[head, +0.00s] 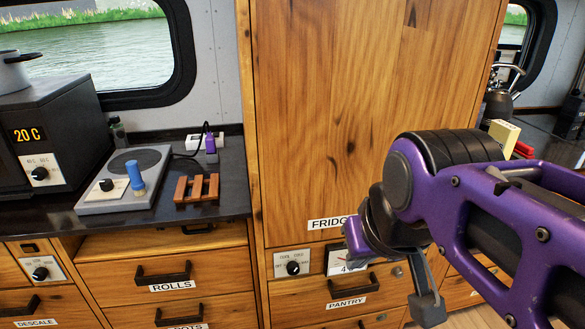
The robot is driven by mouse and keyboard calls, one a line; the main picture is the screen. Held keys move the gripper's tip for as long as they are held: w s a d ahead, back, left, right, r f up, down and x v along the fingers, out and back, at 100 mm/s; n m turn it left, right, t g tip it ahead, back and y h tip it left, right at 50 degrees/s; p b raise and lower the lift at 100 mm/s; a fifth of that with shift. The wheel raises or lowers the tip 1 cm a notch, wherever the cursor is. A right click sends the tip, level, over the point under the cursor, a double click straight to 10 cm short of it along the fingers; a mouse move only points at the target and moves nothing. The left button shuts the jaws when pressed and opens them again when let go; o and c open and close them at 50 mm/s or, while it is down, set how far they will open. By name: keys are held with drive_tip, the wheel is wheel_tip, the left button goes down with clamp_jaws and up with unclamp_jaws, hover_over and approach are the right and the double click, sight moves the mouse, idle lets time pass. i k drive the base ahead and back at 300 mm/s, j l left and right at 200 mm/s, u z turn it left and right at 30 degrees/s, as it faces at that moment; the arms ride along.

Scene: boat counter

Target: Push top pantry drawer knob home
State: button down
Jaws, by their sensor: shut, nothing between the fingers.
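The top pantry drawer (315,299) is a wooden front with a black handle (353,287) and a PANTRY label, low in the middle of the head view. Its front looks about flush with the cabinet. A small round silver knob (398,272) sits at its upper right; I cannot tell how far it stands out. My gripper (428,308) points down just right of and below this knob, with its dark fingertips shut and empty. It appears apart from the knob, though depth is hard to judge. My purple arm hides the area to the right.
Above the drawer are a dial panel (292,264) and the tall FRIDGE door (335,110). Another silver knob (382,317) shows on the drawer below. At left, a dark counter (110,217) bears a hot plate (125,178) and a wooden rack (197,190), above the ROLLS drawer (130,284).

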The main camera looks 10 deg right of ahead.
sight(399, 274)
drive_tip(key=i+l+z, duration=0.1)
drive_tip(key=z, duration=0.8)
drive_tip(key=k, duration=0.15)
drive_tip(key=i+l, duration=0.1)
drive_tip(key=i, duration=0.05)
